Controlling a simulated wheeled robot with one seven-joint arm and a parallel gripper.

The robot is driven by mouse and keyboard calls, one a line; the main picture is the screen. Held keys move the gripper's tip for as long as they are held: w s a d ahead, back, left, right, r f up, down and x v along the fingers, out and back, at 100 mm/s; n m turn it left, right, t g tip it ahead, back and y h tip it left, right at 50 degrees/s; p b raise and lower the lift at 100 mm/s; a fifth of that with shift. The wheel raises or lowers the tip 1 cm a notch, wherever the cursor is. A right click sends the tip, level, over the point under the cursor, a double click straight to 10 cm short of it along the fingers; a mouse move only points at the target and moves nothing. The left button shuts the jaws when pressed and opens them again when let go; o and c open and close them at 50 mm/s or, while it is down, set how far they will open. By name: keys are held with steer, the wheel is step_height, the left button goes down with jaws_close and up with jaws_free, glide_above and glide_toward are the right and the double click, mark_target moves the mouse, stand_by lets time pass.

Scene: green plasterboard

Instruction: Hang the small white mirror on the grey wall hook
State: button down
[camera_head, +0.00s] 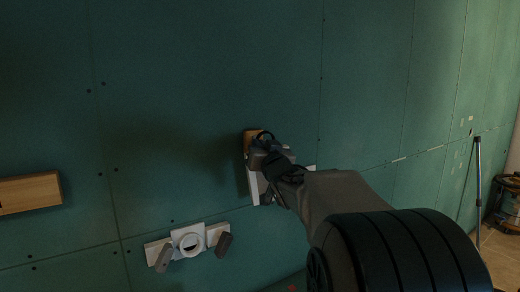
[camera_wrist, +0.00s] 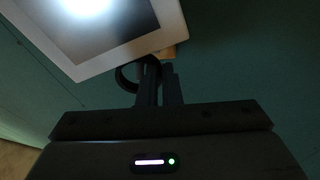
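The small white mirror (camera_head: 253,186) hangs upright close to the green wall in the head view, partly hidden by my gripper. In the wrist view its white frame and bright glass (camera_wrist: 125,45) fill the upper left. A dark ring (camera_wrist: 126,76) shows at its edge, beside my fingers. My gripper (camera_wrist: 158,75) has its fingers close together at this ring and seems shut on it; the exact grip is dark. My gripper also shows at the wall in the head view (camera_head: 262,150). A wooden block (camera_head: 248,138) is behind it. The grey hook cannot be made out clearly.
White wall plates (camera_head: 190,238) with a round fitting and two grey pieces are on the wall, lower left. A wooden block (camera_head: 28,192) is at the far left. A pole (camera_head: 478,180) and a bucket-like object (camera_head: 508,205) stand at the right. The wall above is clear.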

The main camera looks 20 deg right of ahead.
steer(key=shift+w+a, duration=0.2)
steer(key=shift+w, duration=0.75)
steer(key=shift+f, duration=0.15)
steer(key=shift+f+b, duration=0.7)
steer(key=shift+b, duration=0.3)
